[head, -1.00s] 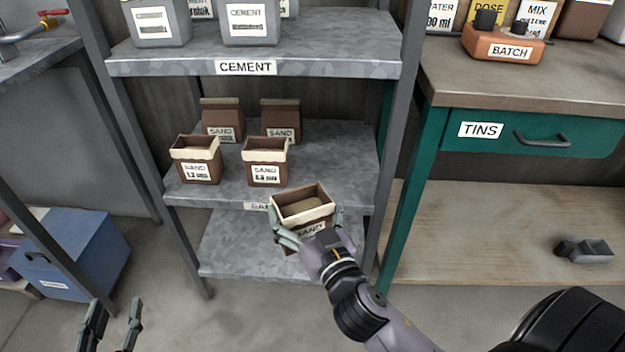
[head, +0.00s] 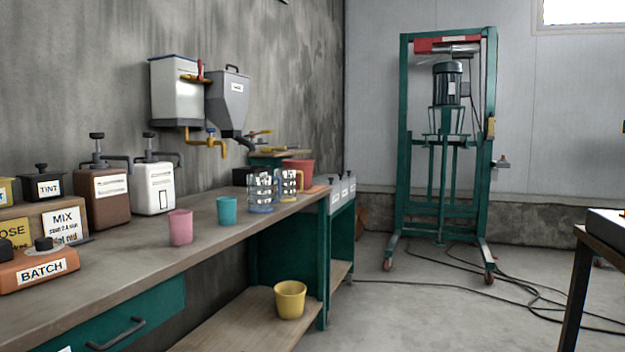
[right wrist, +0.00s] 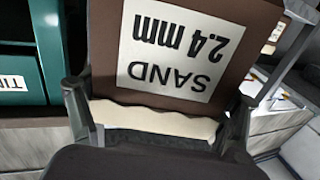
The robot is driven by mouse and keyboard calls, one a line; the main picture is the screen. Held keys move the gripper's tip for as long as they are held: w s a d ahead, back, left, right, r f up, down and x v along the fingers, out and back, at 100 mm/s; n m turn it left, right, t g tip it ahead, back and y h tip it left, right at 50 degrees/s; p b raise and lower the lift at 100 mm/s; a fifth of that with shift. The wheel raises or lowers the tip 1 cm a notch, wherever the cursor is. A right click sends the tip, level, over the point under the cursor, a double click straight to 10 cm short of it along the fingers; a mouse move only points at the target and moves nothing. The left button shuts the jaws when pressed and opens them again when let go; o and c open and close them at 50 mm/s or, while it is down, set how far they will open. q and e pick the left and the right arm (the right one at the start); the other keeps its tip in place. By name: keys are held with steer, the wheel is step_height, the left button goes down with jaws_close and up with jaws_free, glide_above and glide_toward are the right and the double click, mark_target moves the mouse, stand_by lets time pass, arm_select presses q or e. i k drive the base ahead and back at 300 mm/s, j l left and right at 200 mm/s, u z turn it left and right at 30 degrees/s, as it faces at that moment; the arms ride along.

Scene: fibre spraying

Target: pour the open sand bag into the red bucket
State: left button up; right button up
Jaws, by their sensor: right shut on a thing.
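The open sand bag (right wrist: 170,50) is brown with a cream folded rim and a label reading SAND 2.4 mm, upside down in the right wrist view. My right gripper (right wrist: 158,108) is shut on it, one finger at each side. The bag's opening and contents are hidden there. A red bucket (head: 306,172) stands toward the far end of the workbench in the head view, partly behind clear jugs. Neither gripper shows in the head view now, and my left gripper is in no current frame.
The workbench (head: 130,262) also bears a pink cup (head: 180,228), a teal cup (head: 227,211), clear jugs (head: 262,192) and jerrycans (head: 105,195). A yellow bucket (head: 290,300) stands on the lower shelf. A green mixer stand (head: 404,150) and floor cables (head: 520,285) are beyond.

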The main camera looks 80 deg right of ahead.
mark_target(306, 165)
steer(key=z, duration=2.7)
